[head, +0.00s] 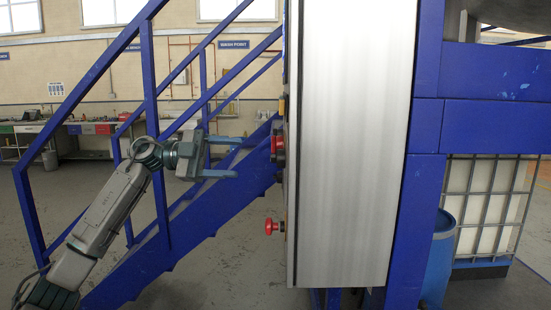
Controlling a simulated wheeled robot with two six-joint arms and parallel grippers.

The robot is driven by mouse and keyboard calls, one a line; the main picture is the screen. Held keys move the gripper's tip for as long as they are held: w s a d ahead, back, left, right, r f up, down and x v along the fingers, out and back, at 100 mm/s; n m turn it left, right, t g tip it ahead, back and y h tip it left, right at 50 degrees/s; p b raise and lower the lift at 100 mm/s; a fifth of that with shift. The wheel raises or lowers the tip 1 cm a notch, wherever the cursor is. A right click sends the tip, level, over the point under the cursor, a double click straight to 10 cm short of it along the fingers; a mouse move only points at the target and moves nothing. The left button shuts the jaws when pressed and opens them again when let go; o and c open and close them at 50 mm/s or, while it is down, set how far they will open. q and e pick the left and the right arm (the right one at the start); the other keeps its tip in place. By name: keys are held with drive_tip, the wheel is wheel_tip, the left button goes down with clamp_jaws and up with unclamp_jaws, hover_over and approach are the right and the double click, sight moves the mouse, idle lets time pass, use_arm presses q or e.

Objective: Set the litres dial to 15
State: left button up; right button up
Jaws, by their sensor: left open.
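A tall metal control cabinet (350,150) stands in the middle of the head view, seen from its side. Its control face is edge-on at the left, so no dial scale or number can be read. A red control (279,145) sticks out of that face, and I cannot tell whether it is the litres dial. A red mushroom button (271,226) sticks out lower down. My left gripper (237,157) is open and empty. Its two fingers point right, toward the face, at about the red control's height, and look apart from it. My right gripper is out of view.
Blue stairs with railings (150,110) rise behind my left arm. A blue frame post (412,210) stands right of the cabinet, with a blue barrel (438,265) and a caged white tank (487,205) beyond. A workbench (90,130) stands far left. Grey floor is open at the lower middle.

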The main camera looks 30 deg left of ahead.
sight(278, 159)
use_arm(q)
drive_tip(key=p+x, duration=0.2)
drive_tip(key=x, duration=0.7)
drive_tip(key=shift+p, duration=0.4)
drive_tip(key=shift+w, duration=0.1)
drive_tip(key=shift+c, duration=0.2)
drive_tip(key=c, duration=0.9)
